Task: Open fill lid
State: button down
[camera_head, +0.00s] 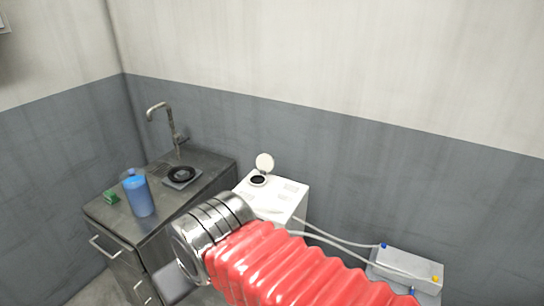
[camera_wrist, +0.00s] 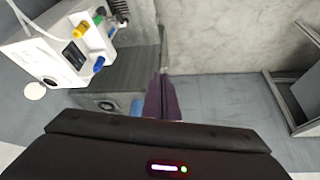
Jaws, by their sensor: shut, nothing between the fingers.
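The white machine (camera_head: 283,204) stands just right of the steel counter. Its round white fill lid (camera_head: 264,163) stands raised, tilted up at the back of the dark round fill opening (camera_head: 258,180). In the wrist view the white machine (camera_wrist: 40,57) is at the upper left, and a white disc (camera_wrist: 35,90), probably the lid, shows at its lower left. My gripper (camera_wrist: 161,85) is shut and empty, to the right of the machine in that view and apart from it. In the head view my arm hides the machine's lower front, and the fingertips cannot be made out.
A grey-white box (camera_head: 408,266) with hoses is at the lower right. Colored connectors (camera_wrist: 82,29) stick out of the machine.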

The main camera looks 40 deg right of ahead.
jog(key=shift+w, duration=0.45)
